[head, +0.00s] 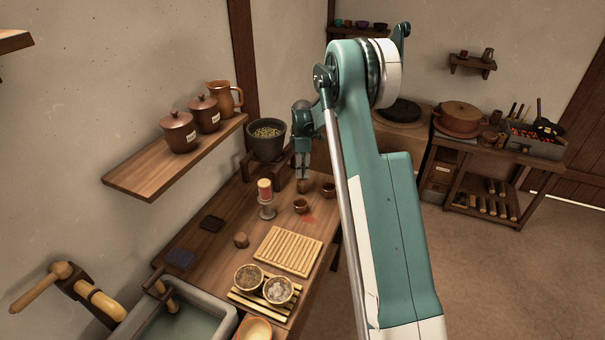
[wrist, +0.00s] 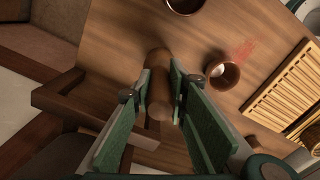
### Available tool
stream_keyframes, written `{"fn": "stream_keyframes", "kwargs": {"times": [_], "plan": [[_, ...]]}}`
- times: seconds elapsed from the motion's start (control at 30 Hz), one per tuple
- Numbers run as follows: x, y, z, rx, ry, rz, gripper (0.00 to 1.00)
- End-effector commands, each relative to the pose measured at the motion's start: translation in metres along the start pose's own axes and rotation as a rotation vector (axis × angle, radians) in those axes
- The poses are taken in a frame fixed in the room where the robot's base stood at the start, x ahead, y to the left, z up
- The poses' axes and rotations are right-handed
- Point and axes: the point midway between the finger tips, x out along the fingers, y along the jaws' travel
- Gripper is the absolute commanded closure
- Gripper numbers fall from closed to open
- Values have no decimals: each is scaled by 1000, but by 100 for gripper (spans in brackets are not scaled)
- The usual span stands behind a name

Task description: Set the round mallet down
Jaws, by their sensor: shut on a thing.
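My gripper (head: 303,170) is over the far end of the wooden worktable (head: 215,262), beside the dark stone bowl on its stand. In the wrist view my gripper (wrist: 160,98) is shut on a brown, rounded wooden piece, the round mallet (wrist: 158,68). Its rounded end points away from the wrist, between the two green fingers.
A small brown cup (head: 300,205) stands close to my gripper, with a red stain beside it.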

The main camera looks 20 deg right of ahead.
Motion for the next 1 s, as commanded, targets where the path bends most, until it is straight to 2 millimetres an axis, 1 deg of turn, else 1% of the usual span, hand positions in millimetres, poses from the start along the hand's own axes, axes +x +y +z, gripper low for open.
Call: {"fn": "stream_keyframes", "kwargs": {"times": [0.03, 0.13, 0.43, 0.6, 0.63, 0.7, 0.73, 1.0], "plan": [[5, 0, 0, 0, 0, 0, 100], [10, 0, 0, 0, 0, 0, 100], [10, 0, 0, 0, 0, 0, 100], [14, 0, 0, 0, 0, 0, 100], [14, 0, 0, 0, 0, 0, 81], [14, 0, 0, 0, 0, 0, 72], [14, 0, 0, 0, 0, 0, 69], [14, 0, 0, 0, 0, 0, 69]]}}
